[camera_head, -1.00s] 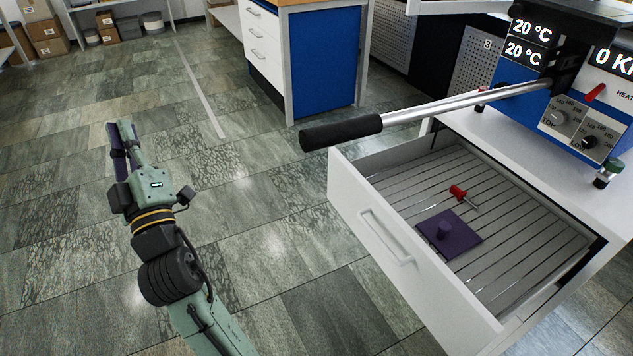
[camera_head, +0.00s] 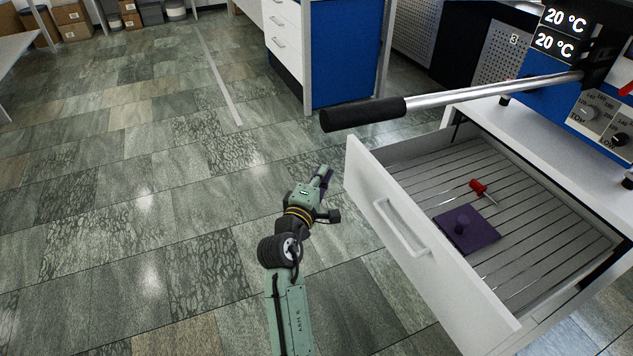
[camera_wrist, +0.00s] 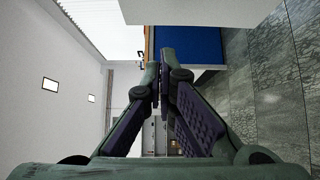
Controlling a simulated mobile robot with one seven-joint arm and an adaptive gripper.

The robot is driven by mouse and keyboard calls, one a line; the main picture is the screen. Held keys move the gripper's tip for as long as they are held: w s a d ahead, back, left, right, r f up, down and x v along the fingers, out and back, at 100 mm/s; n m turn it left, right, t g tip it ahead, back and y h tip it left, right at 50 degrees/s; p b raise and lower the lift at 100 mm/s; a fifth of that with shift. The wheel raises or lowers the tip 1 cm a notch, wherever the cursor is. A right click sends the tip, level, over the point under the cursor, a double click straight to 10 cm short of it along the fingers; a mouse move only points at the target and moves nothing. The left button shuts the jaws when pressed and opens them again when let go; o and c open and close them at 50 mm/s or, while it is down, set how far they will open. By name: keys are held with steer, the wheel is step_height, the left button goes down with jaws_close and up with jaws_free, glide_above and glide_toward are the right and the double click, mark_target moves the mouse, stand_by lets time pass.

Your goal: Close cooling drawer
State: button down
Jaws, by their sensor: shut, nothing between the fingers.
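The cooling drawer (camera_head: 415,262) is pulled open below the press in the head view. It has a white front with a bar handle (camera_head: 402,228) and a slatted grey inside. A purple plate with a knob (camera_head: 468,230) and a small red-handled tool (camera_head: 479,187) lie in it. My gripper (camera_head: 325,174) is to the left of the drawer front, apart from it, near its far left corner. The wrist view shows my gripper (camera_wrist: 160,85) with its fingertips together and nothing between them.
A long lever with a black grip (camera_head: 362,115) reaches out from the press above the drawer's far side. A blue and white cabinet (camera_head: 345,52) stands behind. The tiled floor to the left is clear.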

mark_target(347, 151)
steer(key=w+d+p, duration=0.1)
steer(key=w+d, duration=0.2)
steer(key=d, duration=0.1)
steer(key=shift+w+d, duration=0.4)
steer(key=shift+d, duration=0.1)
